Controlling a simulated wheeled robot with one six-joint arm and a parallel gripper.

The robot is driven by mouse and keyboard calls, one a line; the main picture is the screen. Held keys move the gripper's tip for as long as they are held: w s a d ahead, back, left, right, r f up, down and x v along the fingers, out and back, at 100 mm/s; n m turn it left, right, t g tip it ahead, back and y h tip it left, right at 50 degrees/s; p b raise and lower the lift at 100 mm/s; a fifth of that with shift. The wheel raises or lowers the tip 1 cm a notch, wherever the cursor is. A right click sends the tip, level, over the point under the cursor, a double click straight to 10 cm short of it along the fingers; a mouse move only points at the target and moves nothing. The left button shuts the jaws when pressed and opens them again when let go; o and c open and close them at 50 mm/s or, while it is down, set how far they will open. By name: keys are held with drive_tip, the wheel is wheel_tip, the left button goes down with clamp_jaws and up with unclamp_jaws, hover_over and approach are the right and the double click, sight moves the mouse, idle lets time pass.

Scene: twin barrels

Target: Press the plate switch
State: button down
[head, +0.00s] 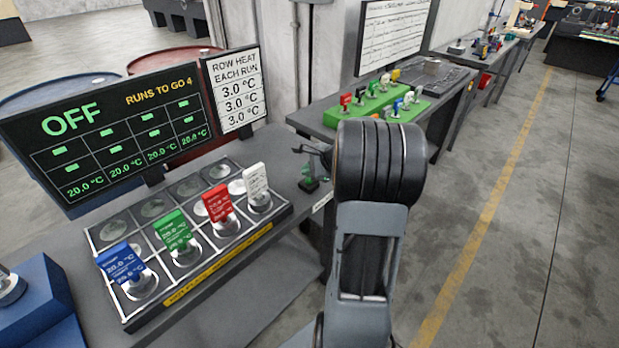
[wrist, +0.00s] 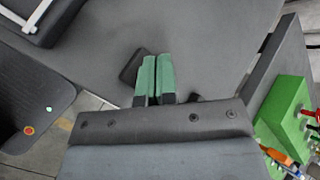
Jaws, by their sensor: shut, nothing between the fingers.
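My gripper (head: 309,184) is shut and empty, low over the right end of the grey bench (head: 262,150). In the wrist view its green fingers (wrist: 154,76) lie together. A small dark square block (wrist: 131,66) sits on the bench just left of the fingertips and partly behind them; it may be the plate switch, but I cannot tell whether they touch. The hotplate rack (head: 128,318) holds blue (head: 120,263), green (head: 173,230), red (head: 217,203) and white (head: 256,180) tags on round metal pieces. The display (head: 105,125) reads OFF.
A sign (head: 235,88) stands behind the rack. A blue block (head: 35,318) is at the bench's left end. To the right, another table bears a green stand (wrist: 288,102) with several coloured tags. Barrels stand behind the display.

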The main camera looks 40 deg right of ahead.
sight(309, 181)
drive_tip(key=shift+r, duration=0.1)
wheel_tip(309, 181, up, 6)
drive_tip(key=p, duration=0.5)
idle(0.7)
drive_tip(key=s+a+f+n+g, duration=0.3)
drive_tip(key=s+a+n+g, duration=0.2)
drive_tip(key=s+a+n, duration=0.4)
drive_tip(key=s+a+r+n+h, duration=0.1)
drive_tip(key=s+a+r+n, duration=0.2)
drive_tip(key=a+n, duration=0.4)
drive_tip(key=s+a+r+n+h, duration=0.2)
drive_tip(key=s+a+r+n, duration=0.1)
drive_tip(key=s+a+n, duration=0.2)
drive_tip(key=shift+s+a+r+n+p, duration=0.2)
drive_tip(key=shift+a+r+n+p, duration=0.15)
drive_tip(key=shift+a+n, duration=0.6)
